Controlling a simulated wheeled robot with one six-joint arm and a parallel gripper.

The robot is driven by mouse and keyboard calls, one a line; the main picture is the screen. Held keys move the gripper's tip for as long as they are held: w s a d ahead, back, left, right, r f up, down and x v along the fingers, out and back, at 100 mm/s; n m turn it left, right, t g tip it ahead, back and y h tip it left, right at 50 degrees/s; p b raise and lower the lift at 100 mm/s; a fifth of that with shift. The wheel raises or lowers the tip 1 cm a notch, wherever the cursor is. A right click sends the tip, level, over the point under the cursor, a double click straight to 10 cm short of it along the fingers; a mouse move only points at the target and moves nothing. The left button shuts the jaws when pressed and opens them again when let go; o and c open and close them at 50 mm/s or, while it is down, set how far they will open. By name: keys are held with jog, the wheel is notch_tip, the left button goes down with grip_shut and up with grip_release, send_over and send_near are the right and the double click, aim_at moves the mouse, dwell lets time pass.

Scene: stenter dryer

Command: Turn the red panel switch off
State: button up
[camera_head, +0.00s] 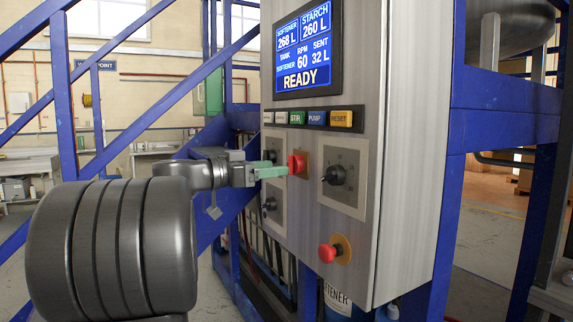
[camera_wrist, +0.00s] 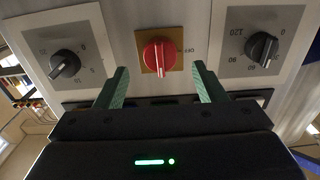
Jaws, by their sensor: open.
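The red panel switch (camera_head: 296,164) is a red rotary knob on a brown-yellow plate at the middle of the grey control panel (camera_head: 401,150). In the wrist view the red knob (camera_wrist: 159,55) sits upper middle, with its ridge roughly upright in the picture. My gripper (camera_head: 280,170) is at the panel, its green fingers pointing at the knob. In the wrist view my gripper (camera_wrist: 158,78) is open, one finger on each side of the knob, with gaps between.
A red mushroom button (camera_head: 328,253) sits below. Labelled buttons (camera_head: 314,118) and a blue READY display (camera_head: 307,50) are above. Blue frame beams (camera_head: 64,95) stand around the panel.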

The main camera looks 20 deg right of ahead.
aim_at(294, 165)
jog(key=d, duration=0.4)
jog(key=shift+w+d+p, duration=0.2)
jog(key=shift+d+p, duration=0.15)
jog(key=shift+d, duration=0.05)
jog(key=c, duration=1)
jog(key=shift+o, duration=0.2)
